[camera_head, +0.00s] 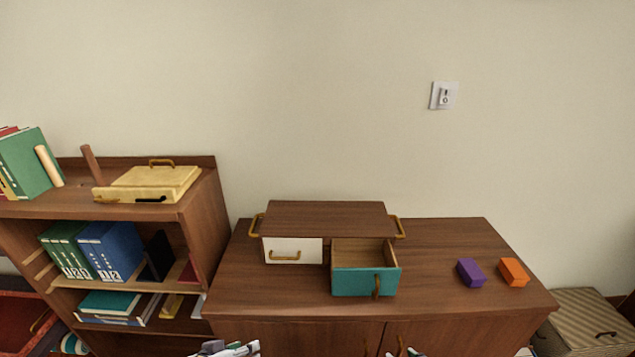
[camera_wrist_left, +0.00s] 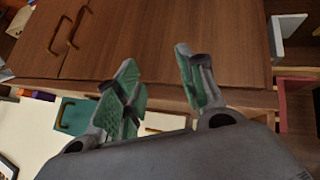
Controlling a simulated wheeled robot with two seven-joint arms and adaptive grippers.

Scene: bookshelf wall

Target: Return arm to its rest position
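My left gripper (camera_wrist_left: 156,64) is open in the left wrist view, with green-padded fingers apart and nothing between them. In the head view only the top of the left gripper (camera_head: 232,349) shows, at the bottom edge in front of the cabinet. A small part of my right gripper (camera_head: 404,352) shows at the bottom edge, further right; its fingers are mostly cut off. Both are low, at the cabinet's front side.
A brown drawer box (camera_head: 325,217) stands on the cabinet (camera_head: 440,258). Its teal drawer (camera_head: 362,283) is pulled out; its white drawer (camera_head: 292,250) is shut. Purple (camera_head: 471,273) and orange (camera_head: 513,272) blocks lie right of it. A bookshelf (camera_head: 198,215) stands left.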

